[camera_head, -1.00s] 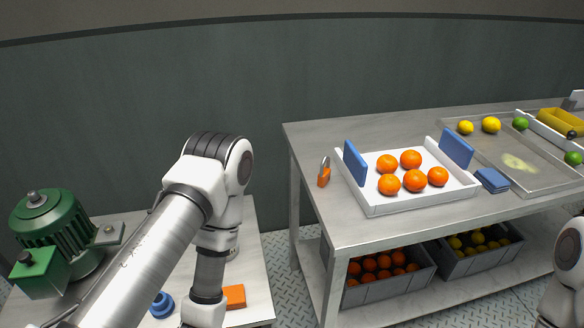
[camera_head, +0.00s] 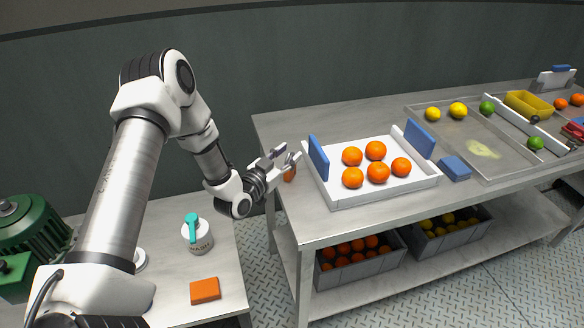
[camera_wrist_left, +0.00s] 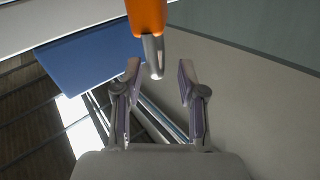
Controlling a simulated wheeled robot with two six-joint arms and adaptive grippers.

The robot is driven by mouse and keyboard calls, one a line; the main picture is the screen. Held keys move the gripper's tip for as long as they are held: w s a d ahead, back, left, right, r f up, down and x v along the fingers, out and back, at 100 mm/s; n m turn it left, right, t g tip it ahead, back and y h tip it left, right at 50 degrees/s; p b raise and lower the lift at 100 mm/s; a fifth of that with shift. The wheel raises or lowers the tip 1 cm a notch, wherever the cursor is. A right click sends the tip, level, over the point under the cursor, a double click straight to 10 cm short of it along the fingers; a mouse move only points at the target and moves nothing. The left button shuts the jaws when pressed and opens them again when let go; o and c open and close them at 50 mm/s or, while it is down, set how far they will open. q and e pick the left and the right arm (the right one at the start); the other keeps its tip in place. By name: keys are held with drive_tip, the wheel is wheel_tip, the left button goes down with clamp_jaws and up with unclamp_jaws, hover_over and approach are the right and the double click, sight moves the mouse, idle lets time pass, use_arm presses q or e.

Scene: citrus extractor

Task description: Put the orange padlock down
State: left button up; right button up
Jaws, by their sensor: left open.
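The orange padlock (camera_head: 290,174) is on the grey metal table (camera_head: 262,124), near its left edge and just left of the white tray (camera_head: 385,193). My left gripper (camera_head: 286,156) is over it and hides part of it in the head view. In the left wrist view the padlock's orange body (camera_wrist_left: 146,14) is at the top, with its grey shackle (camera_wrist_left: 153,56) pointing to the gap between the fingertips. My left gripper (camera_wrist_left: 160,70) is open there, one finger on each side of the shackle's end. I cannot tell whether they touch. My right gripper is out of view.
The tray holds several oranges and has upright blue panels, one (camera_head: 318,158) close to the gripper. A blue block (camera_head: 454,168) lies right of it. Crates of fruit sit below.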

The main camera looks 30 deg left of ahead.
use_arm(q)
drive_tip(key=shift+w+d+f, duration=0.1)
drive_tip(key=shift+w+f, duration=0.05)
drive_tip(key=shift+w, duration=0.5)
drive_tip(key=shift+w+f, duration=0.2)
drive_tip(key=shift+w, duration=0.1)
drive_tip(key=shift+s+r, duration=0.15)
drive_tip(key=shift+s, duration=0.05)
clamp_jaws()
drive_tip(key=shift+w+r, duration=0.1)
drive_tip(key=shift+r, duration=0.5)
wheel_tip(320, 180, up, 2)
drive_tip(key=shift+r+b, duration=0.2)
drive_tip(key=shift+b, duration=0.15)
drive_tip(key=s+d, duration=0.3)
drive_tip(key=s, duration=0.4)
drive_tip(key=s+d+r, duration=0.1)
drive_tip(key=s+d, duration=0.3)
drive_tip(key=s, duration=0.3)
drive_tip(key=shift+d+r, duration=0.15)
drive_tip(key=shift+d, duration=0.1)
